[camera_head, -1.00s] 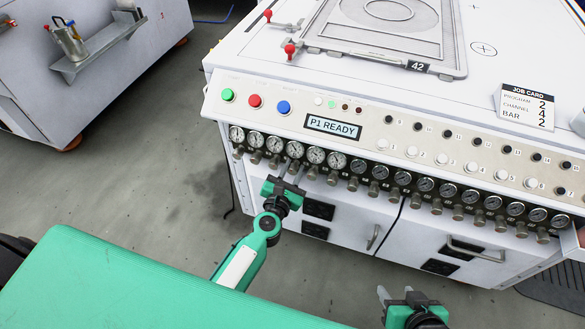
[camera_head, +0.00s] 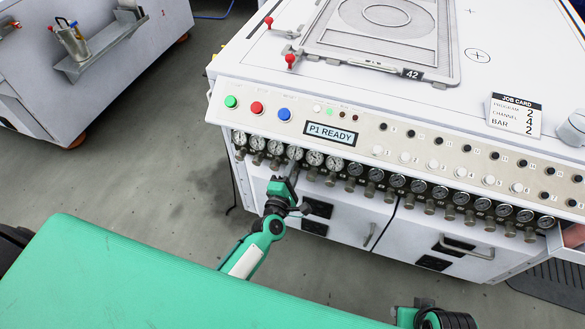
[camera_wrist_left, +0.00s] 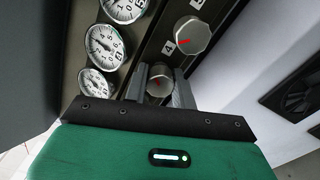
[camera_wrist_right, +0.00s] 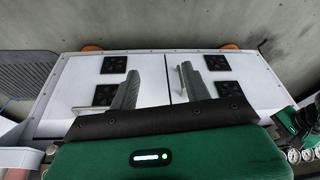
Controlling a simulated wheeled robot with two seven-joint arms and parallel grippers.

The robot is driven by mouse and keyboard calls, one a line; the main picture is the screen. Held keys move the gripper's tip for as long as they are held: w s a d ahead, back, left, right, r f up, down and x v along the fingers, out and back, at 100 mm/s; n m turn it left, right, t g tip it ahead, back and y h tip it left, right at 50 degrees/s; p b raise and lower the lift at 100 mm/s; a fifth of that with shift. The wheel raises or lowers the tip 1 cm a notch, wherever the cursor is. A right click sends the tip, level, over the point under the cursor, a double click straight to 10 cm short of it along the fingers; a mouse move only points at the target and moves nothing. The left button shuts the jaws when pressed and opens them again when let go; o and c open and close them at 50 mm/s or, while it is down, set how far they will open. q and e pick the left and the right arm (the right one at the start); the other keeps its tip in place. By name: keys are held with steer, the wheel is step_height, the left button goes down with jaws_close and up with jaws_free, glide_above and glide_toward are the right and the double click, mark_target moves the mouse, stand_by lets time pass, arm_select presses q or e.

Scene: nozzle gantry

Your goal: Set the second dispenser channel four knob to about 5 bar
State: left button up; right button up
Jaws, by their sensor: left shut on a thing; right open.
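My left gripper (camera_head: 292,172) is at the knob row under the gauges on the front of the white machine, at about the fourth knob from the left. In the left wrist view its fingers (camera_wrist_left: 160,88) are shut on a round knob (camera_wrist_left: 158,80) with a red mark. A "4" label is printed between this knob and a neighbouring knob (camera_wrist_left: 192,36). Dial gauges (camera_wrist_left: 104,46) stand beside the knobs; I cannot read an exact pressure. My right gripper (camera_wrist_right: 158,72) is open and empty, with cabinet doors in its view.
The panel has green, red and blue buttons (camera_head: 257,107) and a display (camera_head: 331,134) reading "P1 READY". A job card (camera_head: 515,115) reads program 2, channel 4, bar 2. Other gauges and knobs sit close on both sides. Door handles (camera_head: 467,250) stick out below.

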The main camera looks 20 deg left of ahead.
arm_select(q)
steer(key=m+p, duration=0.5)
steer(key=m, duration=0.6)
steer(key=shift+f+m+p, duration=0.1)
steer(key=shift+m+p, duration=0.35)
steer(key=shift+m, duration=0.15)
arm_select(e)
step_height(320, 180, down, 15)
steer(key=s+g, duration=0.1)
steer(key=shift+s+d+g, duration=0.15)
steer(key=shift+s+g, duration=0.1)
steer(key=shift+g, duration=0.05)
arm_select(q)
steer(key=o, duration=0.7)
steer(key=shift+s+a, duration=0.2)
steer(key=shift+s, duration=6.75)
arm_select(e)
steer(key=shift+w, duration=0.1)
